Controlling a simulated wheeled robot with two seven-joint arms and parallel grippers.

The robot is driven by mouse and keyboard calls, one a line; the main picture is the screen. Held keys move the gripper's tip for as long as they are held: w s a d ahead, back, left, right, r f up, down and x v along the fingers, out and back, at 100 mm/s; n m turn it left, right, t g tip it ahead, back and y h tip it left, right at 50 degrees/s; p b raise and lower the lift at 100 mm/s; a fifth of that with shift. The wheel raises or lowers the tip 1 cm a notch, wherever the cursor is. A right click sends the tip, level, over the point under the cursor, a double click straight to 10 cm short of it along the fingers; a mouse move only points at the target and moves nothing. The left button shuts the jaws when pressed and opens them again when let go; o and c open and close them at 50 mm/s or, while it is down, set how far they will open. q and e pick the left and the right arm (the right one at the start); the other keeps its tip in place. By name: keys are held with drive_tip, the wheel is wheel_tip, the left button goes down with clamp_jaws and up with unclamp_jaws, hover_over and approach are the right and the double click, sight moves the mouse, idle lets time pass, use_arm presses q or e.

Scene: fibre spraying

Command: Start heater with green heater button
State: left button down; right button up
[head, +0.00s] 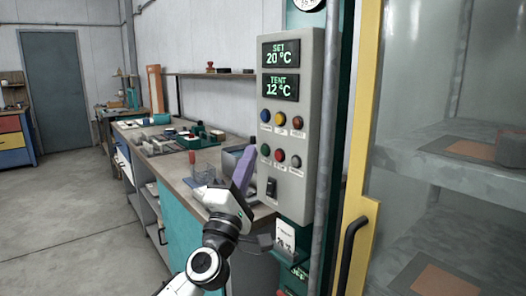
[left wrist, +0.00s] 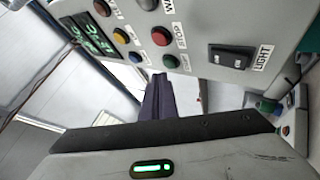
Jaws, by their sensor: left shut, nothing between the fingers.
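The grey control panel (head: 293,90) stands upright right of centre in the head view. Its green button (head: 265,149) is at the left of the lower row, beside a red one; it also shows near the panel's lower edge in the left wrist view (left wrist: 170,61). My left gripper (head: 244,166) is shut and empty, its dark purple fingers pointing up just left of the panel, a little below the green button. In the left wrist view the fingers (left wrist: 159,85) end just short of the green button; no contact is clear. My right gripper is not in view.
The panel also carries blue, yellow and red buttons (head: 280,118), a black light switch (head: 271,188) and displays reading SET 20 and TENT 12 °C. A workbench (head: 180,175) with tools is behind at left. A yellow-framed glass booth (head: 363,150) is at right.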

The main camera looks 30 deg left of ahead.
use_arm(q)
drive_tip(key=shift+w+d, duration=0.15)
drive_tip(key=shift+w, duration=0.25)
drive_tip(key=shift+w+d, duration=0.15)
drive_tip(key=shift+w, duration=0.2)
idle(0.8)
drive_tip(key=shift+p, duration=0.3)
drive_tip(key=shift+s+a+p, duration=0.3)
drive_tip(key=shift+s+p, duration=0.1)
drive_tip(key=shift+s, duration=0.35)
drive_tip(key=shift+s, duration=0.1)
